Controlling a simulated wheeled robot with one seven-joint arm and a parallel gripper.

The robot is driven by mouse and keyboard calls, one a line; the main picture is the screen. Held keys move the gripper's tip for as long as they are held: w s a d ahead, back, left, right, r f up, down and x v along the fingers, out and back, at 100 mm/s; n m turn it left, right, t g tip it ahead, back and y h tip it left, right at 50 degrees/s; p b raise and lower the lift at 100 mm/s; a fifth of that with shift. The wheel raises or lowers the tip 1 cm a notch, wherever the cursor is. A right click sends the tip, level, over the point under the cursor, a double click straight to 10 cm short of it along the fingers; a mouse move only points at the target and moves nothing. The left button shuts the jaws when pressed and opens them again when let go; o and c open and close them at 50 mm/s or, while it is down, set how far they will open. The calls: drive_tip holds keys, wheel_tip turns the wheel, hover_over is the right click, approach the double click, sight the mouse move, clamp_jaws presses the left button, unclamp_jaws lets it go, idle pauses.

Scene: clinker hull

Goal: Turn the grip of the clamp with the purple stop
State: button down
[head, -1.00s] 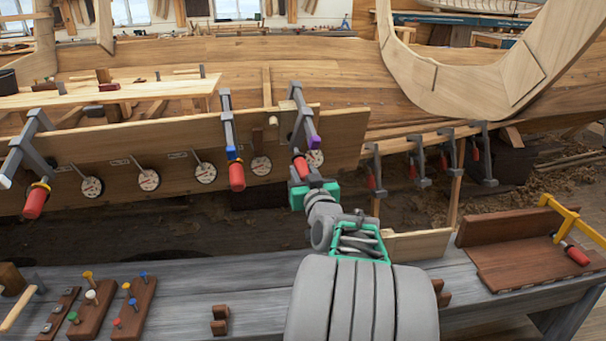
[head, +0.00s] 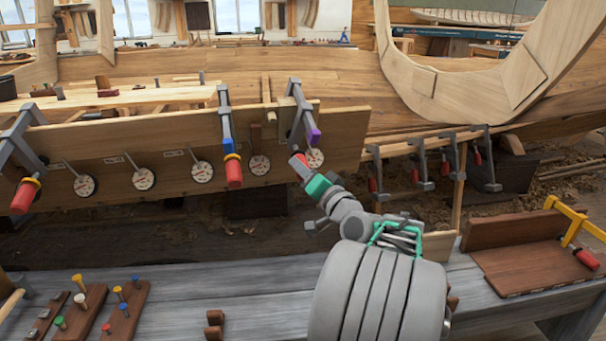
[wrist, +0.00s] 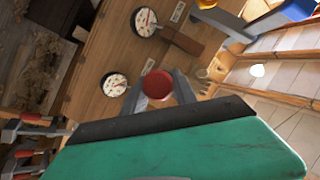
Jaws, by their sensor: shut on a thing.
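The clamp with the purple stop (head: 314,136) hangs over the top edge of the wooden plank, the rightmost of the plank's clamps in the head view. Its red grip (head: 298,161) points down toward me. My gripper (head: 304,170) is shut on this grip from below right. In the wrist view, the round red end of the grip (wrist: 157,84) shows between the two grey fingers of my gripper (wrist: 159,92). The green gripper body hides the lower part of that view. The purple stop cannot be made out there.
A blue-stop clamp (head: 228,146) with a red grip hangs close on the left, and another clamp (head: 19,145) at far left. Round dials line the plank (head: 120,140). Several clamps (head: 420,162) stand to the right. The grey bench (head: 250,285) holds pegged blocks and a yellow clamp (head: 575,220).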

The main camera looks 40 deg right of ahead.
drive_tip(key=shift+f+m+t+y, duration=0.2)
drive_tip(key=shift+m+t+y, duration=0.4)
drive_tip(key=shift+m, duration=0.6)
drive_tip(key=shift+m+t+y, duration=0.3)
drive_tip(key=shift+m+t, duration=0.2)
drive_tip(key=shift+m, duration=0.7)
drive_tip(key=shift+r, duration=0.1)
drive_tip(key=c, duration=1)
unclamp_jaws()
drive_tip(key=shift+o, duration=0.2)
drive_tip(key=shift+s, duration=0.1)
